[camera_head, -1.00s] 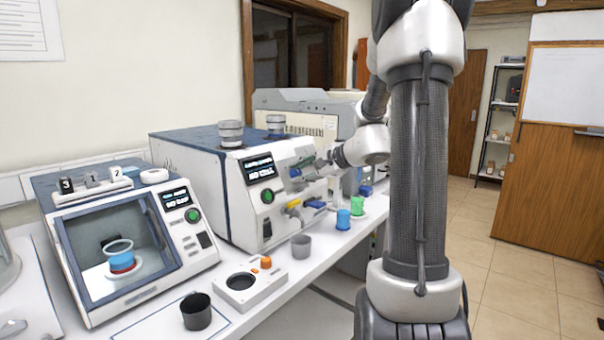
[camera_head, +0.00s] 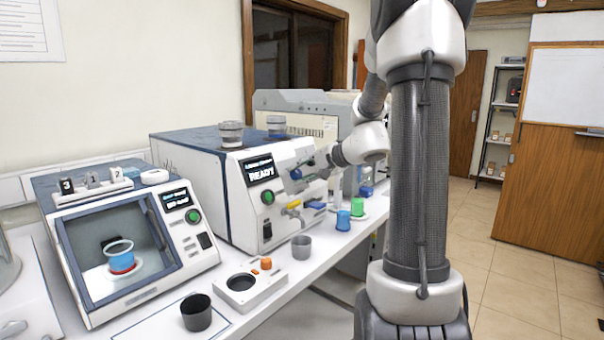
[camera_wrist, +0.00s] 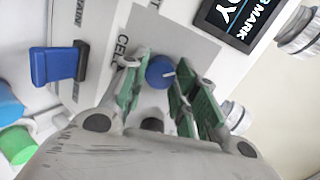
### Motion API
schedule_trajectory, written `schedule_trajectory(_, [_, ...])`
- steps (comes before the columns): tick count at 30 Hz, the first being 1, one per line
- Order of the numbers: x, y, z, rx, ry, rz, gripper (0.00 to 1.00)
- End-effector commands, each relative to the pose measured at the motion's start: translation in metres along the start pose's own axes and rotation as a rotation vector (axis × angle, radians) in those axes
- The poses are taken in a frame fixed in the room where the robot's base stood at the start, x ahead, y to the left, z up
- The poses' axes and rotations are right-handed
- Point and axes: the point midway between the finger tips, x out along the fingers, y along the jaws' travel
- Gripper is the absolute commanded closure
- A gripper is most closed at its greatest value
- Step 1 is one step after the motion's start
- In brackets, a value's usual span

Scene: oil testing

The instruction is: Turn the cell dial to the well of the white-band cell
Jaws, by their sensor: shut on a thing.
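The cell dial (camera_wrist: 160,71) is a small blue round knob with a white pointer line, on a grey panel lettered "CELL" on the tester's front. My gripper (camera_wrist: 158,78) has its green-padded fingers around the dial, shut on it. In the head view my gripper (camera_head: 302,176) is at the tester's front and hides the dial. The tester's screen (camera_head: 260,169) reads "READY"; part of it shows in the wrist view (camera_wrist: 240,18).
A blue lever (camera_wrist: 58,64) juts out beside the dial panel. Blue (camera_head: 343,220) and green (camera_head: 357,206) cups and a grey cup (camera_head: 302,247) stand before the tester. A white device with an orange knob (camera_head: 266,263) and a dark cup (camera_head: 196,312) are nearer.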

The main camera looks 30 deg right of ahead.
Motion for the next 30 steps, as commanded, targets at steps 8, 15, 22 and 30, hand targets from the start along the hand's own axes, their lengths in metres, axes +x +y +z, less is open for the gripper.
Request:
schedule_trajectory(8, [0.0,0.001,0.0,0.001,-0.001,0.001,0.95])
schedule_trajectory(15, [0.0,0.0,0.0,0.001,0.0,0.0,0.49])
schedule_trajectory(22, [-0.002,0.0,0.0,0.001,0.001,0.0,0.49])
schedule_trajectory(30, [-0.047,-0.001,-0.002,-0.001,0.005,-0.001,0.49])
